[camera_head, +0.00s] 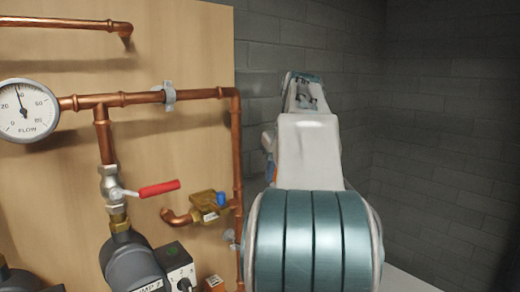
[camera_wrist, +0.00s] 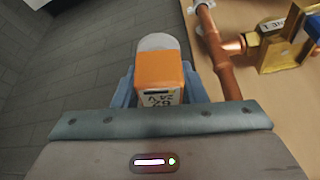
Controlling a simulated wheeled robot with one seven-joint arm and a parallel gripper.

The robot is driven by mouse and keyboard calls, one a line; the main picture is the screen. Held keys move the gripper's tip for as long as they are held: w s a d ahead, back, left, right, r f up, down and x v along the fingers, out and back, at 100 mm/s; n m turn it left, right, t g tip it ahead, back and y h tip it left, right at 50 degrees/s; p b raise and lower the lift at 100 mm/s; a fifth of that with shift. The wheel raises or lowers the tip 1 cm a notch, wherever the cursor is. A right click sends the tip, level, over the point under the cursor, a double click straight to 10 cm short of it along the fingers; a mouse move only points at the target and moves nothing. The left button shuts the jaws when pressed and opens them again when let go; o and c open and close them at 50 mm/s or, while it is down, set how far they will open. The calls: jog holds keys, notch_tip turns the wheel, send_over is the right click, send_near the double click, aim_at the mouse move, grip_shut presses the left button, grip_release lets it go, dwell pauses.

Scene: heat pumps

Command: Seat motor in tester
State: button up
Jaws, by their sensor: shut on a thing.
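The motor is an orange box with a white label reading 24 V (camera_wrist: 160,75). It sits between the blue fingers of my gripper (camera_wrist: 158,88) in the wrist view, and the gripper is shut on it. A pale rounded shape (camera_wrist: 157,42) shows just beyond the motor; I cannot tell whether it belongs to the motor or to something behind it. In the head view my own arm hides the gripper and most of the motor. I cannot make out the tester in either view.
A wooden panel (camera_head: 190,60) carries copper pipes, a flow gauge (camera_head: 24,110), a red-handled valve (camera_head: 150,190) and a pump (camera_head: 132,262). A brass valve with a blue cap (camera_head: 208,206) also shows in the wrist view (camera_wrist: 285,45), right of the motor. A grey block wall (camera_head: 430,120) stands behind.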

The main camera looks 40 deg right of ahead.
jog(key=s+d+f+m+h+b, duration=0.15)
jog(key=d+f, duration=0.25)
jog(key=f, duration=0.4)
jog(key=s+d+f+m+g, duration=0.1)
jog(key=s+d+f+m, duration=0.2)
jog(key=f, duration=0.4)
jog(key=s+d+f+m+h+b, duration=0.1)
jog(key=d+f+m, duration=0.1)
jog(key=d+f, duration=0.45)
jog(key=s+f+m, duration=0.1)
jog(key=s+f, duration=0.3)
jog(key=f, duration=0.3)
jog(key=s+f+m+g+b, duration=0.1)
jog(key=s+f+m, duration=0.1)
jog(key=s+f, duration=0.3)
jog(key=s+f+m+b, duration=0.1)
jog(key=s+f, duration=0.3)
jog(key=f, duration=0.4)
jog(key=shift+s+f+m+h, duration=0.2)
jog(key=shift+f+m+h, duration=0.05)
jog(key=shift+f+h, duration=0.1)
jog(key=shift+f+b, duration=1.25)
jog(key=shift+f, duration=0.6)
jog(key=shift+a+b, duration=0.1)
jog(key=shift+b, duration=0.7)
jog(key=shift+f+b, duration=0.75)
jog(key=shift+b, duration=0.1)
jog(key=o, duration=1.2)
jog(key=shift+c, duration=0.2)
